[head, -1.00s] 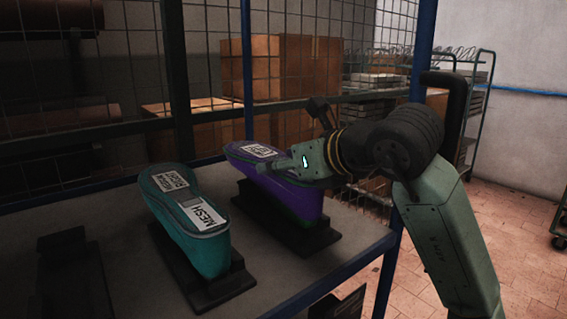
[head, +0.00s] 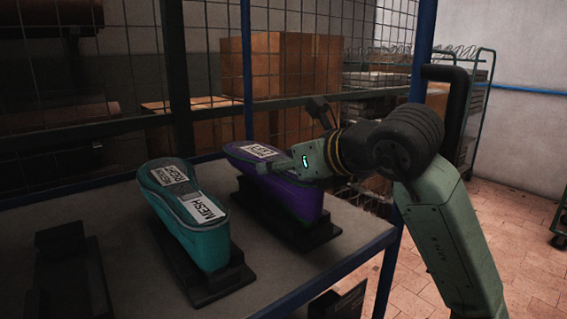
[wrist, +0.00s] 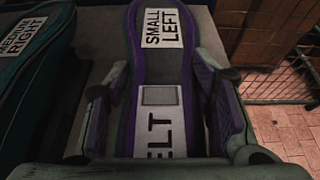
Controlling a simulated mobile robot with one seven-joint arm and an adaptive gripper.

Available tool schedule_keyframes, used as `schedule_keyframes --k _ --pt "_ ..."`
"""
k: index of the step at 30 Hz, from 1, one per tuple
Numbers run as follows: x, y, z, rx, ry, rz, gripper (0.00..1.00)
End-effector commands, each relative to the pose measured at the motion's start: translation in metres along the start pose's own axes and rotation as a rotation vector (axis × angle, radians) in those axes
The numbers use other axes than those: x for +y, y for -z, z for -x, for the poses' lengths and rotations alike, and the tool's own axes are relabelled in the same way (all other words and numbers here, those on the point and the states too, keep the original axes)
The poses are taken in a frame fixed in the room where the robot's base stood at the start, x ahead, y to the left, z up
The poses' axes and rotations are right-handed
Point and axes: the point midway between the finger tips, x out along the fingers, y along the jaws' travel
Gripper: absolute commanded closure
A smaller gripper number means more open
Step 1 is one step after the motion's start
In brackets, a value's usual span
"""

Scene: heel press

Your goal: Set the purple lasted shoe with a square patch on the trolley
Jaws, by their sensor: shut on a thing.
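The purple lasted shoe (head: 290,199) sits sole up on a black stand (head: 318,235) on the grey shelf. The trolley cannot be made out for certain; a green wheeled frame (head: 560,235) shows at the right edge.
A teal shoe (head: 190,215), labelled "MESH", stands on its own stand left of the purple one. An empty black stand (head: 70,270) is at the far left. Blue posts and wire mesh bound the shelf. Cartons (head: 280,65) and a loaded rack (head: 480,100) stand behind.

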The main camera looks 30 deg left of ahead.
Motion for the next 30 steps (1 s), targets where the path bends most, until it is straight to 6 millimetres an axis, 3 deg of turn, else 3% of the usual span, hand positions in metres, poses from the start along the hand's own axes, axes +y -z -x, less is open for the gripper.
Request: schedule_keyframes --k 10,11,21,30 --pt "0.0000 0.0035 -0.0013 -0.004 0.000 0.000 1.00" --pt "0.0000 0.0034 -0.0013 -0.003 0.000 0.000 0.50" --pt "0.0001 0.0039 -0.0017 -0.001 0.000 0.000 0.27" --pt "0.0000 0.0053 -0.0019 0.003 0.000 -0.001 0.27"
